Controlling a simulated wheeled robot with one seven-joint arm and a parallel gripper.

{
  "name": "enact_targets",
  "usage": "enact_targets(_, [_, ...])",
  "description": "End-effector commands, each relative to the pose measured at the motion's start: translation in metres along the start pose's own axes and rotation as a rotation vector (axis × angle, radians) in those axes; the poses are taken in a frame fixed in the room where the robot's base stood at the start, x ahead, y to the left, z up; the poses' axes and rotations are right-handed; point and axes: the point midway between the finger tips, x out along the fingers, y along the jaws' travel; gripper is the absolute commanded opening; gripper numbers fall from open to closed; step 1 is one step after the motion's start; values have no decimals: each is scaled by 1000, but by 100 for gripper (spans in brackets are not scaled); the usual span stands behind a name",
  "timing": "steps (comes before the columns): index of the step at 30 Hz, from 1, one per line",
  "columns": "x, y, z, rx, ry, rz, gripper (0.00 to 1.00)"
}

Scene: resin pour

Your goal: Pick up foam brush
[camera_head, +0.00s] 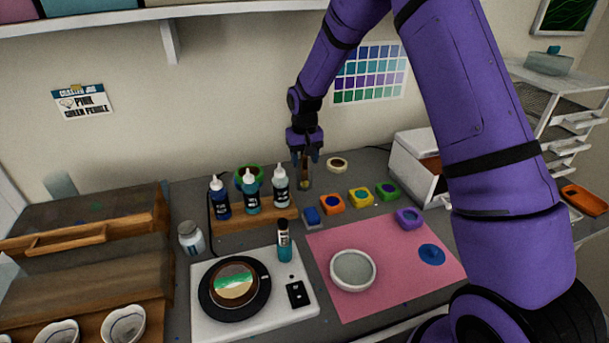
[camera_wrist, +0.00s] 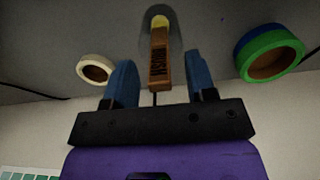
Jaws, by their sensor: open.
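The foam brush (camera_wrist: 160,62) has a flat wooden handle with dark lettering and a yellow foam end. In the wrist view the handle stands between the two blue fingers of my gripper (camera_wrist: 160,72), with a gap on each side. The jaws are open. The foam end sits low in a clear cup or holder (camera_wrist: 175,30). In the head view my gripper (camera_head: 305,158) points down just above this cup (camera_head: 304,180) near the back wall. The brush (camera_head: 304,184) shows there only in small part, and the fingers hide its upper end.
A cream tape roll (camera_head: 337,164) lies right of the cup and a green roll (camera_head: 249,172) left. Bottles, including a white one (camera_head: 280,187), stand in a wooden rack (camera_head: 230,222). Paint pots, including an orange one (camera_head: 332,204), stand in front. A white box (camera_head: 412,165) stands right.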

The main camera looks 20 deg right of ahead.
Motion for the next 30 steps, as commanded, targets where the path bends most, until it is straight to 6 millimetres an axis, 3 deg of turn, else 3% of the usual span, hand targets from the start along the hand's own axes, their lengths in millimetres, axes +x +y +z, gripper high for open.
enact_targets(3, [12, 0, 0, 0, -1, 1, 51])
enact_targets(10, [13, 0, 0, 0, 0, 0, 49])
enact_targets(15, [13, 0, 0, 0, 0, 0, 10])
enact_targets(17, [13, 0, 0, 0, 0, 0, 0])
enact_targets(25, [12, 0, 0, 0, 1, 0, 0])
enact_targets(30, [-5, 0, -1, 0, 4, 0, 0])
